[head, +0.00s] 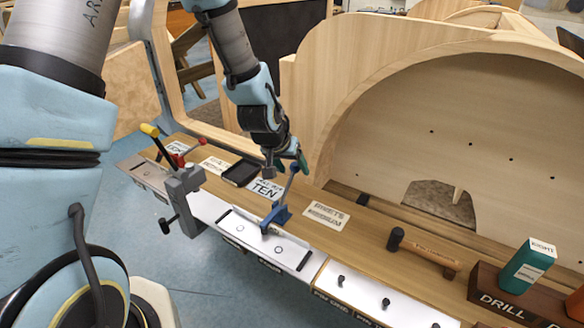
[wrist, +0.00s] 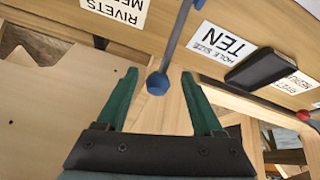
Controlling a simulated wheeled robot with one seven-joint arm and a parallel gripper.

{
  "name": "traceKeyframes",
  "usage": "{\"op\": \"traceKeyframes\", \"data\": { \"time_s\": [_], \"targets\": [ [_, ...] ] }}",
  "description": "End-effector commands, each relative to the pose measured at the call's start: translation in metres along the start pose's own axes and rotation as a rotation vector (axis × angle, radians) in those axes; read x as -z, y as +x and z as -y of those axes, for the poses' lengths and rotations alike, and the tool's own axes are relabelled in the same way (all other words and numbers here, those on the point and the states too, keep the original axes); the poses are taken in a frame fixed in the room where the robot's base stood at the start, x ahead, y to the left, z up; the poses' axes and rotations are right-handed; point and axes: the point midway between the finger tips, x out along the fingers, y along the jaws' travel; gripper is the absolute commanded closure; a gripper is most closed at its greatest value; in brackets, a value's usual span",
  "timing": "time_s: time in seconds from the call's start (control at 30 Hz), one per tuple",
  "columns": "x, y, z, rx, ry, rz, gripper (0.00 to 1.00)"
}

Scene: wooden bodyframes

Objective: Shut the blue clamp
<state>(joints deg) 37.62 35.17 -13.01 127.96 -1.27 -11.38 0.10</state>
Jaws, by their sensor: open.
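The blue clamp (head: 277,216) is mounted on a white plate at the front of the wooden bench. Its lever (head: 288,187) stands raised, tilted slightly right, up to my gripper (head: 300,166). In the wrist view, the lever's blue round knob (wrist: 157,84) lies between the two green fingertips of my gripper (wrist: 160,74), with visible gaps on both sides. My gripper is open and holds nothing. In the head view, my gripper partly hides the top of the lever.
A grey clamp (head: 181,190) with a yellow-tipped handle and a red-knobbed clamp (head: 179,160) stand left. A black tray (head: 240,172) and a TEN label (head: 266,189) lie nearby. A hammer (head: 424,250) and DRILL block (head: 497,302) are right. A curved wooden frame (head: 400,100) rises behind.

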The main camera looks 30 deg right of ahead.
Motion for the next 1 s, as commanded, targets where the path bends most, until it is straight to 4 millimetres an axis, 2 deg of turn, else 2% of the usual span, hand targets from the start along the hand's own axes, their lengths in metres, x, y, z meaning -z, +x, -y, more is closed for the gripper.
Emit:
{"op": "traceKeyframes", "data": {
  "time_s": [0.27,0.73,1.0],
  "targets": [
    [0.002,-0.011,0.0,-0.001,0.0,-0.004,0.31],
    [0.001,-0.089,0.001,0.001,-0.002,-0.004,0.31],
    [0.0,-0.107,0.0,0.001,0.0,-0.001,0.31]
  ]
}}
